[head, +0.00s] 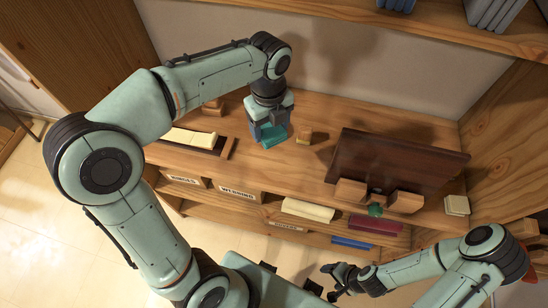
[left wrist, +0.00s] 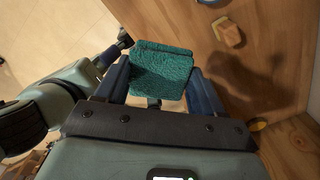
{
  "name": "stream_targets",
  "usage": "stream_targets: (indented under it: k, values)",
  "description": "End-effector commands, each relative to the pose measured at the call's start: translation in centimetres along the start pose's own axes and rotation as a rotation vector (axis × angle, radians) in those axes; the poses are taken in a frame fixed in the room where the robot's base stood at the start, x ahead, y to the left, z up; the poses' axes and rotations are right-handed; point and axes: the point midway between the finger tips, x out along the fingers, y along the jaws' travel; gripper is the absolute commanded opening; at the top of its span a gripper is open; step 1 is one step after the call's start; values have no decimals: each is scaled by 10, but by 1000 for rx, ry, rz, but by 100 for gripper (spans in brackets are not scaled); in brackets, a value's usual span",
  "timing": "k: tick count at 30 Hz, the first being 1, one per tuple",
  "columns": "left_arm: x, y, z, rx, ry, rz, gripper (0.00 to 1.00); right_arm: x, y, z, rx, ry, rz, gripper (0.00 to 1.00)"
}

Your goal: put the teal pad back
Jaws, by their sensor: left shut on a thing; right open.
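The teal pad (head: 274,136) is a small fuzzy block at my left gripper (head: 268,128), over the wooden desk top (head: 240,148). In the left wrist view the teal pad (left wrist: 160,74) sits between the two blue fingers of my left gripper (left wrist: 158,85), which is shut on it. I cannot tell whether the pad touches the wood. My right gripper (head: 335,282) is open and empty, low at the front and away from the desk top.
A tray with cream bars (head: 190,137) lies left. Labelled compartments (head: 237,193) sit below.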

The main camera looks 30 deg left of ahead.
Motion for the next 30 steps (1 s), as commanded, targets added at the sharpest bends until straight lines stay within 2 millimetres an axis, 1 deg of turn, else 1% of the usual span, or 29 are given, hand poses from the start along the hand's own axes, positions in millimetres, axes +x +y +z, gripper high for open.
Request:
stream_targets:
  k: [1,3,9,12,15,20,24,27,30]
  values:
    - [18,2,-1,-1,4,9,44,6,3,4,2,-5,2,69]
    - [37,2,-1,-1,4,8,44,10,6,6,3,-8,3,69]
    - [91,2,0,0,5,9,44,18,10,11,6,-15,5,69]
    - [112,2,0,0,4,7,44,21,12,12,6,-17,6,69]
    - [126,1,1,-1,3,3,44,23,13,13,7,-18,6,69]
    - [137,0,1,-2,3,3,44,24,14,14,7,-19,7,69]
    - [159,1,1,-2,4,5,44,28,15,16,8,-21,8,69]
    - [172,1,1,-1,3,4,44,30,16,16,8,-22,8,69]
    - [176,0,2,-1,2,2,44,30,16,16,8,-22,8,69]
